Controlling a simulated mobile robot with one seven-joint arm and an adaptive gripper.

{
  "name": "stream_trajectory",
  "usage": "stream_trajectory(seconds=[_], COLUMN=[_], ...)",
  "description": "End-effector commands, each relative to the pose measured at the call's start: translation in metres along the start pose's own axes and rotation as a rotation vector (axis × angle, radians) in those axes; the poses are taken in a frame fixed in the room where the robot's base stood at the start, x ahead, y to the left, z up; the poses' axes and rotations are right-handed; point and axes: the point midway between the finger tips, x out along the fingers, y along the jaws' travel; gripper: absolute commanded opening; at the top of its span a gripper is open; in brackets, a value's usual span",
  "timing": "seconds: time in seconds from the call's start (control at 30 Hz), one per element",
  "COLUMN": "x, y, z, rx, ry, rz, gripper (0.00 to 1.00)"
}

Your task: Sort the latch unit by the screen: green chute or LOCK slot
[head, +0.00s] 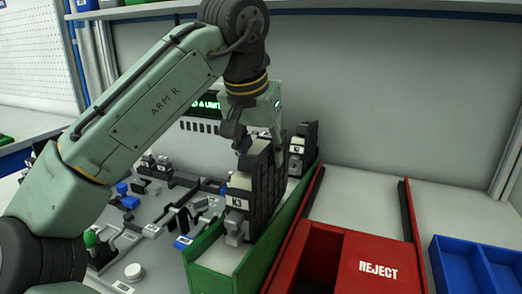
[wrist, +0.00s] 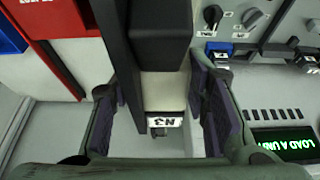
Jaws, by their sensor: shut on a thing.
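The screen (head: 205,105) is partly covered by my arm; in the wrist view the screen (wrist: 286,145) shows green text, LOAD A UNI, cut off. I cannot make out the LOCK slot.
Another dark labelled unit (head: 303,140) stands behind, at the far end of the chute. A red REJECT bin (head: 378,268) lies to the right, then a blue bin (head: 480,262). A grey fixture panel with levers, knobs and blue parts (head: 150,225) is on the left.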

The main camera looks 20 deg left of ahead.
Motion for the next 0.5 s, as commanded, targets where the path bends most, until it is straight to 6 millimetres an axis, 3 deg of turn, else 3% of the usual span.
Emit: stream_trajectory(seconds=[0.2, 0.23, 0.5], x=[-0.0005, -0.0005, -0.0003], y=[0.0, 0.0, 0.0], z=[-0.0003, -0.0003, -0.0002], rx=[0.0, 0.0, 0.0], ry=[0.001, 0.001, 0.001], rz=[0.0, 0.0, 0.0], gripper=[0.0, 0.44, 0.62])
